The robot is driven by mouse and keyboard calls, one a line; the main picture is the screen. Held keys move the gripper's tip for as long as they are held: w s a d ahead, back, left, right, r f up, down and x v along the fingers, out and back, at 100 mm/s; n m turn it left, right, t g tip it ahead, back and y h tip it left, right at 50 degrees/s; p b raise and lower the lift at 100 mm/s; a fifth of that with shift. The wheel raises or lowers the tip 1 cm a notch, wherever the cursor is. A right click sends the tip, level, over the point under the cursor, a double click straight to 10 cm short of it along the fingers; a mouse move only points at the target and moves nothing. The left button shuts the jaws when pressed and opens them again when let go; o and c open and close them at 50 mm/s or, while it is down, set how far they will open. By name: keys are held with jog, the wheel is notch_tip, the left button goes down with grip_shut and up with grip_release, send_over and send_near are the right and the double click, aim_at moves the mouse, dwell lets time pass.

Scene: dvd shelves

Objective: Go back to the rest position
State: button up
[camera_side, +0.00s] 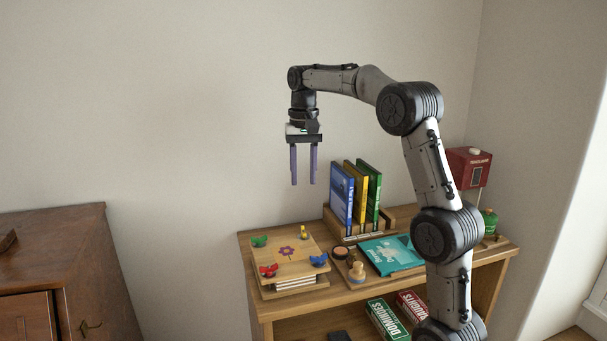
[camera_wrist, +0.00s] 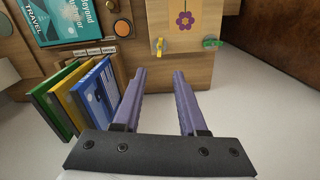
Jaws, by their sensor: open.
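My gripper (camera_side: 303,182) points straight down in the side view, with its two purple fingers apart and nothing between them. It hangs in the air above the wooden shelf unit (camera_side: 262,303), higher than the books. In the wrist view the open fingers (camera_wrist: 164,72) also show with an empty gap. A blue book (camera_side: 341,195), a yellow book (camera_side: 356,192) and a green book (camera_side: 373,194) stand upright in a wooden holder to the right of and below my gripper. A teal book (camera_side: 391,254) lies flat in front of them.
A wooden flower press (camera_side: 288,266) with coloured wing nuts sits at the shelf top's left. A red box (camera_side: 468,168) is at the back right. A brown cabinet (camera_side: 50,250) stands left. The air around my gripper is clear.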

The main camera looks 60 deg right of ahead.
dwell(0.3)
jog(key=s+a+r+n+t, duration=0.25)
jog(key=s+a, duration=0.25)
jog(key=a, duration=0.3)
jog(key=s+a+r+n+t, duration=0.1)
jog(key=s+a+r+n, duration=0.1)
jog(key=s+a+r, duration=0.45)
jog(key=s+a+f+n+t, duration=0.1)
jog(key=s+a+f+n, duration=0.2)
jog(key=f, duration=0.4)
jog(key=s+a+f+n+t, duration=0.1)
jog(key=s+a+f+n, duration=0.2)
jog(key=s+f, duration=0.3)
notch_tip(320, 180, down, 3)
jog(key=shift+s+a+r, duration=0.2)
jog(key=shift+s+a, duration=0.1)
jog(key=shift+a, duration=0.25)
jog(key=shift+n, duration=0.25)
